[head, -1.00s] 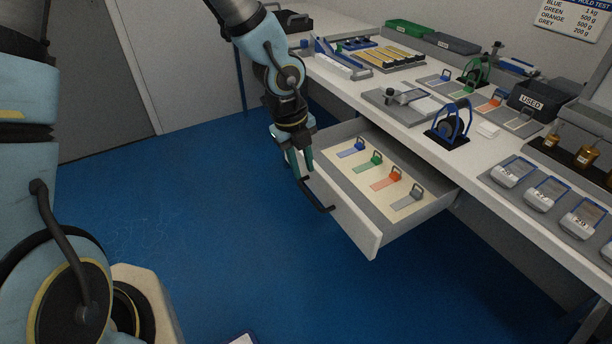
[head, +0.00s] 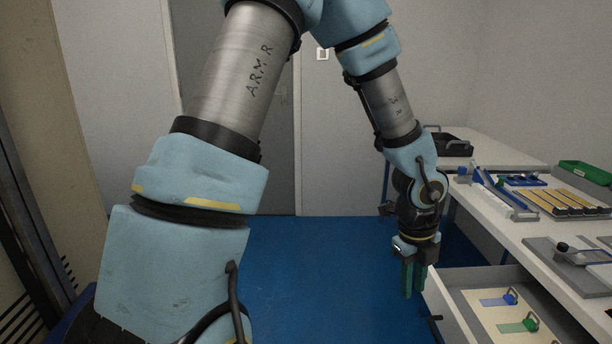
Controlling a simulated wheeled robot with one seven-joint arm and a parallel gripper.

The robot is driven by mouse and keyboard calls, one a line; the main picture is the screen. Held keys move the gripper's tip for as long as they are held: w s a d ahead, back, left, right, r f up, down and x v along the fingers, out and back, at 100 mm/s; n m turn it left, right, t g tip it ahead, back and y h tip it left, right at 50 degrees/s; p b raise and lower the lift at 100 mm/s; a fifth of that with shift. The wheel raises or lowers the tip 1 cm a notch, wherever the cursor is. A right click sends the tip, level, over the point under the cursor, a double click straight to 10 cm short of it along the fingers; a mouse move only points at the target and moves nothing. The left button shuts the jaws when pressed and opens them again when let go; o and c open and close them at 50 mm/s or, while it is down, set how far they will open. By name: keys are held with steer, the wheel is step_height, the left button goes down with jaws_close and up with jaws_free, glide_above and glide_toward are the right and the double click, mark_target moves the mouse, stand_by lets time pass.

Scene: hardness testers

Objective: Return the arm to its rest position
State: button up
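My gripper (head: 414,282) hangs pointing down at the end of my arm, right of the picture's middle. Its two teal fingers stand a little apart with nothing seen between them. It is beside the left front of the open drawer (head: 448,306), and I see no contact with it. The drawer's dark handle (head: 436,328) shows at the lower edge, below and right of the fingers. My arm is bent, high across the picture.
The drawer holds a blue piece (head: 510,296) and a green piece (head: 531,322); the rest is cut off. The white bench (head: 490,153) runs along the right with a black tray (head: 453,145) and a rack of yellow bars (head: 568,202). Blue floor (head: 300,270) left of the gripper is clear.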

steer(key=w+a+r+n, duration=0.1)
steer(key=a+r+n, duration=0.1)
steer(key=a+n, duration=0.8)
steer(key=w+a+r+n+y, duration=0.1)
steer(key=w+a+r+n, duration=0.1)
steer(key=a+n, duration=0.8)
steer(key=w+a+r+n+t, duration=0.1)
steer(key=a+r+n, duration=0.3)
steer(key=a+n, duration=0.7)
steer(key=shift+w+r, duration=0.2)
steer(key=shift+w, duration=0.2)
